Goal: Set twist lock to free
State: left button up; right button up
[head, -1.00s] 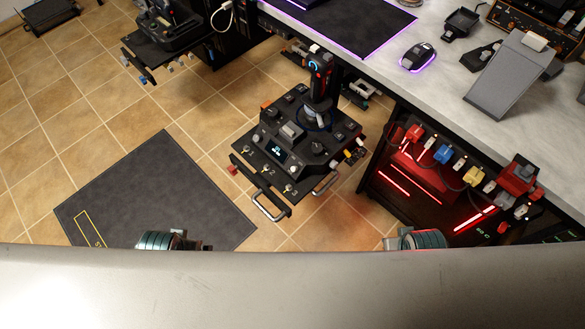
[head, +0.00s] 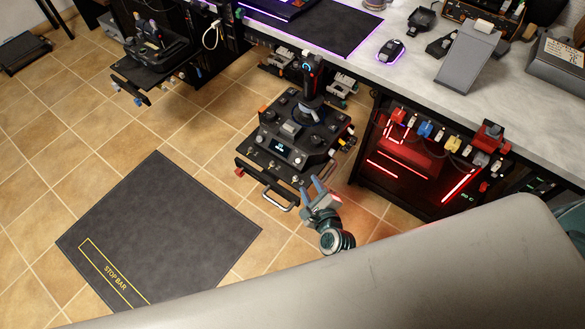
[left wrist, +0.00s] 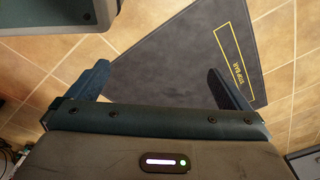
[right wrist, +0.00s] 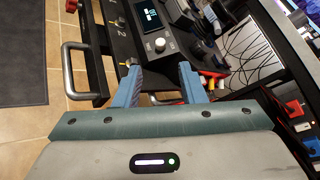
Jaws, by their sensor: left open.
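The black joystick panel (head: 263,150) stands at the centre of the head view, with an upright stick (head: 309,75), a small lit screen (head: 282,147), knobs and toggle switches. Which control is the twist lock I cannot tell. My right gripper (head: 312,188) is open and empty at the panel's front right corner. In the right wrist view my right gripper (right wrist: 160,72) has its blue fingers apart, with the panel's front edge and knob (right wrist: 160,44) beyond them. My left gripper (left wrist: 156,72) is open and empty, over the floor; it is out of the head view.
A dark floor mat (head: 160,230) marked STOP BAR lies at the left. A grey desk (head: 420,75) and a red-lit cabinet (head: 420,180) with coloured plugs stand to the right. A metal handle (head: 278,200) juts from the panel's front. Tiled floor is clear between mat and panel.

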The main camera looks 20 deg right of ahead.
aim_at(298, 162)
jog(key=p+x, duration=0.1)
jog(key=x, duration=0.8)
jog(key=shift+w+f, duration=0.1)
jog(key=shift+w, duration=0.05)
jog(key=shift+w+f, duration=0.15)
jog(key=shift+w, duration=0.35)
pick_arm(q)
jog(key=f, duration=0.1)
jog(key=s+f, duration=0.1)
jog(key=f, duration=0.1)
jog(key=shift+s+a+f, duration=0.15)
jog(key=shift+s+a, duration=0.05)
jog(key=shift+s, duration=0.15)
pick_arm(e)
grip_shut()
